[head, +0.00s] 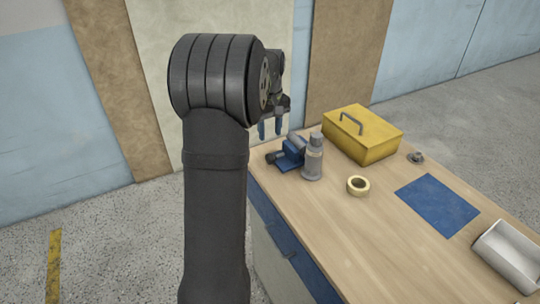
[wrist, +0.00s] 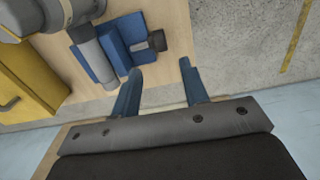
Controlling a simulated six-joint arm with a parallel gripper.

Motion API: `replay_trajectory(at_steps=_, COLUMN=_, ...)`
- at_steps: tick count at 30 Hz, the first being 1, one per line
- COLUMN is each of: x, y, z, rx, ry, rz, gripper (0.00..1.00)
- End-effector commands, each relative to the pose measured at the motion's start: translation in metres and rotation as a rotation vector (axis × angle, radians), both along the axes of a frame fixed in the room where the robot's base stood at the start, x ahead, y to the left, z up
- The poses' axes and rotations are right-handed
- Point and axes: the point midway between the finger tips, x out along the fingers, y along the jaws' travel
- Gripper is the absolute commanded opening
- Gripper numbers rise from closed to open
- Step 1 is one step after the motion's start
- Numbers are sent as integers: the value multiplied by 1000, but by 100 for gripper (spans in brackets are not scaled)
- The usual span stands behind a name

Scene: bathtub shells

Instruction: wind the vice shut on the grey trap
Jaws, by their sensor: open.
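A small blue vice (head: 291,160) stands near the back left corner of the bench; it also shows in the wrist view (wrist: 130,28). A grey pipe (wrist: 92,52) lies between its blue jaws. A grey bottle-shaped body (head: 313,163) stands upright beside the vice. They look like parts of the grey trap, but I cannot tell whether they join. The vice's dark screw end (wrist: 152,42) points away from the trap. My gripper (head: 270,132) is open and empty above the screw side of the vice. In the wrist view its blue fingertips (wrist: 160,70) are apart, with nothing between them.
A yellow toolbox (head: 363,135) stands at the back of the bench. A tape roll (head: 358,186), a blue mat (head: 437,205), a small grey part (head: 416,158) and a white tray (head: 510,255) lie to the right. The bench's near left surface is clear.

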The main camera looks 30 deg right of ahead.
Motion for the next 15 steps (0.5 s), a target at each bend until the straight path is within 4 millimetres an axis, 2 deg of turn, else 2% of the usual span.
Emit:
replay_trajectory(at_steps=3, x=-1, y=0, z=-28, rx=3, ry=3, rz=0, gripper=41)
replay_trajectory(at_steps=9, x=-1, y=0, z=-68, rx=3, ry=2, rz=0, gripper=41)
replay_trajectory(at_steps=15, x=-1, y=0, z=-93, rx=2, ry=1, rz=0, gripper=41)
